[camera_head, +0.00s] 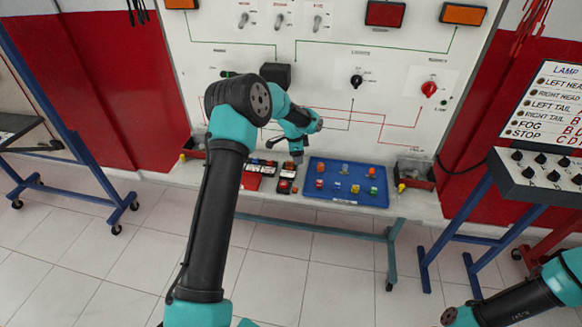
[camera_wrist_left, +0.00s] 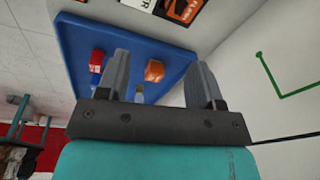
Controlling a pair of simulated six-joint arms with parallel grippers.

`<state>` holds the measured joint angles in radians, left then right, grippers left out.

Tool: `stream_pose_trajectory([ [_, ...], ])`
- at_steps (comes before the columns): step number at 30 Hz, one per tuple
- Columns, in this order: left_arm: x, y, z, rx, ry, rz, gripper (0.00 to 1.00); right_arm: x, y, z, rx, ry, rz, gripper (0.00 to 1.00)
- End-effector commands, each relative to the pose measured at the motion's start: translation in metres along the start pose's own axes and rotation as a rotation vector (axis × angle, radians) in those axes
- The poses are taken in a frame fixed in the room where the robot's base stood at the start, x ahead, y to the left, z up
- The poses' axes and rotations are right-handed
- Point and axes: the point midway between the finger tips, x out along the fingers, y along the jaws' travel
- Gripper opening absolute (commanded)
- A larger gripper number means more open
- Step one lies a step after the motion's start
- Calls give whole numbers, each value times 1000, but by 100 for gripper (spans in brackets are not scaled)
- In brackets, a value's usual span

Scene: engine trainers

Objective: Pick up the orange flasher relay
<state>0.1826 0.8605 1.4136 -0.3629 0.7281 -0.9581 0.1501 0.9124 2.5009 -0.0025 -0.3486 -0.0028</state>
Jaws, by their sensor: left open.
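An orange block (camera_wrist_left: 154,70), which looks like the orange flasher relay, sits on the blue tray (camera_wrist_left: 75,38) in the left wrist view. Two orange pieces show in the head view on the tray (camera_head: 345,201), one at the left (camera_head: 321,168) and one at the right (camera_head: 371,171). I cannot tell for sure which is the relay. My left gripper (camera_head: 297,160) is near the tray's left end; in the left wrist view its open fingers (camera_wrist_left: 160,82) frame the orange block, apart from it, with nothing held. My right gripper is out of view.
A red piece (camera_wrist_left: 96,61) lies beside the orange block. Other small coloured pieces are on the tray. Dark and red boxes (camera_head: 286,184) stand left of it, and a bin (camera_head: 415,172) right. The upright trainer panel (camera_head: 345,90) rises behind.

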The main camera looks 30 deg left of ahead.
Motion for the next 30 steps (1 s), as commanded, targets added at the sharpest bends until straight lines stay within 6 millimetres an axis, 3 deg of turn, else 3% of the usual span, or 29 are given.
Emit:
stream_pose_trajectory([
  [6,-14,-15,20,207,-115,65,61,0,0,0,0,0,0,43],
  [16,-16,-15,22,232,-128,76,61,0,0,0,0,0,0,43],
  [30,8,-14,25,229,-127,75,61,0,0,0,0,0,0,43],
])
